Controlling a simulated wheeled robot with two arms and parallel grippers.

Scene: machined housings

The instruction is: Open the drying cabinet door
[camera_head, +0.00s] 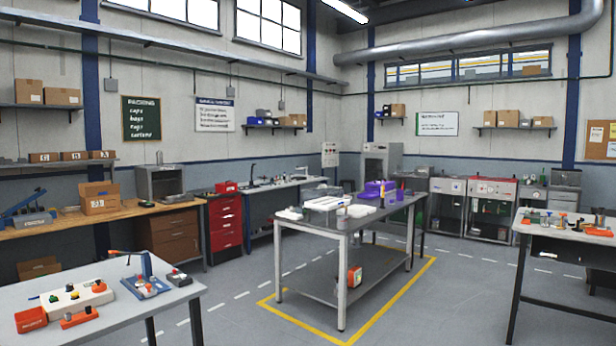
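A tall light-grey cabinet (382,162) stands in the far corner, behind the middle table. It looks most like the drying cabinet, but I cannot read a label on it. The middle table and its items hide its lower part. Its door looks shut, though it is too small to be sure, and I cannot make out a handle. A smaller grey box-like unit (160,182) with a dark front sits on the wooden bench at the left. Neither of my grippers is in view.
A grey table (340,222) with purple bins stands mid-room inside a yellow floor outline (423,272). A white table (130,318) with small parts is at the near left, another worktable (560,240) at the right.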

